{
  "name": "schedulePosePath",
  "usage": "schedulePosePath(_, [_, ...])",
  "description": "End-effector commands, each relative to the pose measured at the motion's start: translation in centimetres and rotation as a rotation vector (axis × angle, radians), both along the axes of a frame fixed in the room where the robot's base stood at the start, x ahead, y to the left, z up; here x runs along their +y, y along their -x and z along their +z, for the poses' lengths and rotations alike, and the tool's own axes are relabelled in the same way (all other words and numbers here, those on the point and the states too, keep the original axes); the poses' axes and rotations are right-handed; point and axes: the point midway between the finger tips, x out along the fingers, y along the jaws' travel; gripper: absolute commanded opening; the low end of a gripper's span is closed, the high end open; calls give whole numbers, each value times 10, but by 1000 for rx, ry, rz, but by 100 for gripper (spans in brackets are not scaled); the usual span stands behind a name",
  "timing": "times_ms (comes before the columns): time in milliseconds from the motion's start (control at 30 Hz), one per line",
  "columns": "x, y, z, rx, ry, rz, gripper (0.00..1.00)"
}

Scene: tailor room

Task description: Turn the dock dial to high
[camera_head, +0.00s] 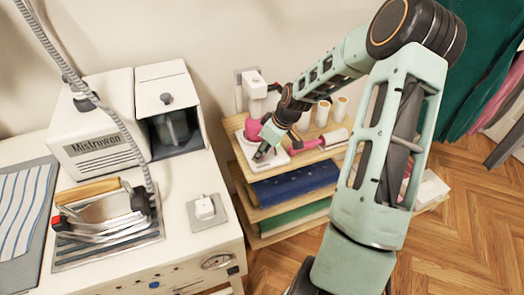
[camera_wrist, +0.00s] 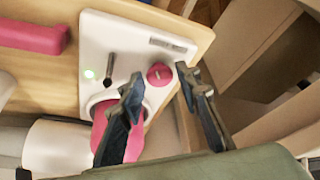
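The white dock (camera_wrist: 125,35) fills the middle of the wrist view. In the head view the dock (camera_head: 243,147) stands on the top shelf, with the dial hidden behind my gripper. My gripper (camera_head: 263,153) points down at the dock. In the wrist view my gripper (camera_wrist: 160,79) is open, with its two fingertips on either side of the dial. I cannot tell whether they touch it. The dial's setting is unreadable.
A pink-and-white tool (camera_head: 310,145) lies beside the dock on the wooden shelf unit (camera_head: 262,228), near cream spools (camera_head: 341,108). A white table with a Mistrowen iron station (camera_head: 100,150) stands left. Open wooden floor (camera_head: 470,230) lies to the right.

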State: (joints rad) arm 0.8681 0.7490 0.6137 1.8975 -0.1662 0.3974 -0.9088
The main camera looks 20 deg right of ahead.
Motion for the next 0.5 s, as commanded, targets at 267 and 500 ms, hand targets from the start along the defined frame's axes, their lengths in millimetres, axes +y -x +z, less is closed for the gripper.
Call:
schedulePosePath(267, [0, -1, 1, -1, 0, 0, 42])
schedulePosePath(500, [-4, 3, 14, -4, 2, -2, 42])
